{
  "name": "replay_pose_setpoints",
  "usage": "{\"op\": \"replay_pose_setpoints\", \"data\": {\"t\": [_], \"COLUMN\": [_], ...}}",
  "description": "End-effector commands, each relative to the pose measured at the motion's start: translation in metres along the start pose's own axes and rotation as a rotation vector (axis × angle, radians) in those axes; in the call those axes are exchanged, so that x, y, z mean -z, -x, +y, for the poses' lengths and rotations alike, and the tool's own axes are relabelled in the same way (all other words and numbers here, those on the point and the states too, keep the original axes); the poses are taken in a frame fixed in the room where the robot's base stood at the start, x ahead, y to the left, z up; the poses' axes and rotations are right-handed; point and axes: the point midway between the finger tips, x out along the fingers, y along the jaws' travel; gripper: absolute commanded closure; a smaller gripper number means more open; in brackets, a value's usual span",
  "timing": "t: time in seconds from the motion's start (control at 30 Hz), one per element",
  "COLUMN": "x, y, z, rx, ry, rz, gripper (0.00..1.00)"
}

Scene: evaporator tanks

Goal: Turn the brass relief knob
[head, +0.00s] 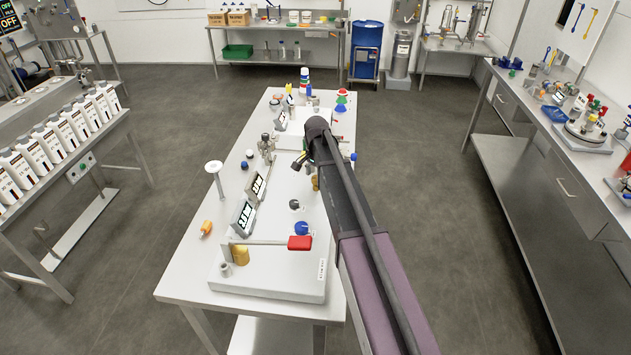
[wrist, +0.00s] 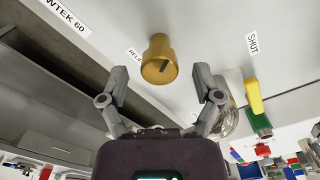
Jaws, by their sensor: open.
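The brass relief knob (wrist: 159,60) shows in the wrist view. It is a round brass cylinder with a dark slot or pointer line on its face, fixed to a pale panel beside a label that starts "RELI". My gripper (wrist: 160,84) is open, with one finger on each side of the knob in the picture. I see no contact between the fingers and the knob. In the head view my arm reaches over the white table (head: 182,276) and covers most of the gripper and the work area there.
A yellow-handled valve (wrist: 253,97) with a green part and a "SHUT" label is right of the knob, with a glassy round part near my right finger. In the head view a red-ended lever (head: 299,243) and two small displays stand on the table.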

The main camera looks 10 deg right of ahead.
Motion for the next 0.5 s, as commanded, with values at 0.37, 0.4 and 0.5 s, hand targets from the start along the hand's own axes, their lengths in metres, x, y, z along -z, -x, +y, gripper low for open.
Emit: {"op": "replay_pose_setpoints", "data": {"t": [0.37,0.4,0.5], "x": [-0.0001,-0.0002,-0.0002], "y": [-0.0043,-0.0042,-0.0042], "z": [-0.0001,-0.0001,-0.0001], "rx": [0.000,0.000,0.000], "ry": [0.000,0.000,0.000], "rz": [0.000,0.000,0.000], "gripper": [0.18,0.18,0.27]}}
